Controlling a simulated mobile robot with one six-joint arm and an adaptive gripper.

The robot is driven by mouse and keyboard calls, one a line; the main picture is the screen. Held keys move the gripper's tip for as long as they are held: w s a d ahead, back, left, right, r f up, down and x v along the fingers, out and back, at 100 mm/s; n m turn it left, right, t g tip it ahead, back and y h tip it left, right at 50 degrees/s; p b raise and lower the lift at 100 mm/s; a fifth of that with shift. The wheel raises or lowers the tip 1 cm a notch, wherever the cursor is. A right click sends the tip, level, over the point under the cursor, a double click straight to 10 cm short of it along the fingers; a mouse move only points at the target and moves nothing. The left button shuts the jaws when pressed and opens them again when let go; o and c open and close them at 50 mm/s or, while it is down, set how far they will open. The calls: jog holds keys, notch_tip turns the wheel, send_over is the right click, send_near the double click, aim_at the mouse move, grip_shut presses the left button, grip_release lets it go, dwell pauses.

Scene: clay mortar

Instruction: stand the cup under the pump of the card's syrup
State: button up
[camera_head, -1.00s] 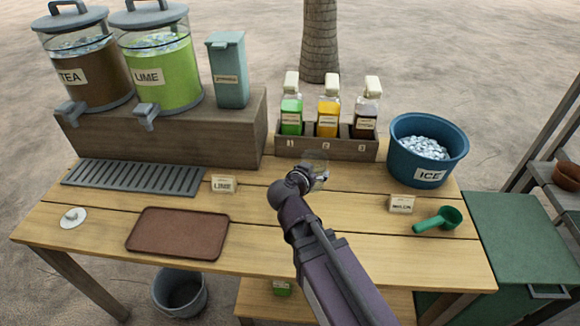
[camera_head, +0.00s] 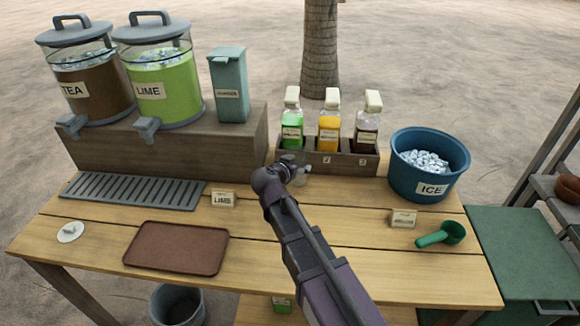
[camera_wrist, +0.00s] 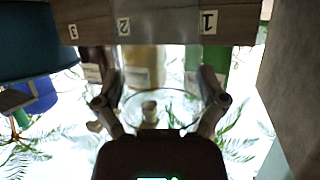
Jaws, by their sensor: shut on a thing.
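My gripper (camera_wrist: 160,92) is shut on a clear cup (camera_wrist: 160,118), with one finger on each side; the cup's round rim shows in the wrist view. In the head view the cup (camera_head: 299,172) is small, partly hidden by my wrist, and in front of the rack's left end. The wooden rack (camera_head: 345,164) holds a green syrup bottle (camera_head: 292,136), a yellow one (camera_head: 328,133) and a dark one (camera_head: 368,133), each with a pale pump top. Slot numbers 1, 2 and 3 show upside down in the wrist view. A card (camera_head: 403,219) stands at right, its word blurred.
A blue ice bucket (camera_head: 398,180) stands right of the rack, with a green scoop (camera_head: 440,236) in front. A LIME card (camera_head: 223,199), drip grate (camera_head: 130,192) and brown tray (camera_head: 176,248) lie left. Two drink dispensers and a teal container (camera_head: 229,85) stand on a wooden block.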

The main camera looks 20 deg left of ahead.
jog(key=w+a, duration=0.3)
jog(key=shift+w+a+f, duration=0.25)
jog(key=shift+w+a, duration=0.05)
jog(key=shift+w, duration=0.05)
jog(key=shift+f+b, duration=0.15)
jog(key=shift+b, duration=0.2)
jog(key=shift+f+b, duration=1.6)
jog(key=shift+f, duration=0.25)
jog(key=o, duration=0.7)
jog(key=shift+r, duration=0.1)
jog(key=shift+o, duration=0.2)
jog(key=shift+r, duration=0.15)
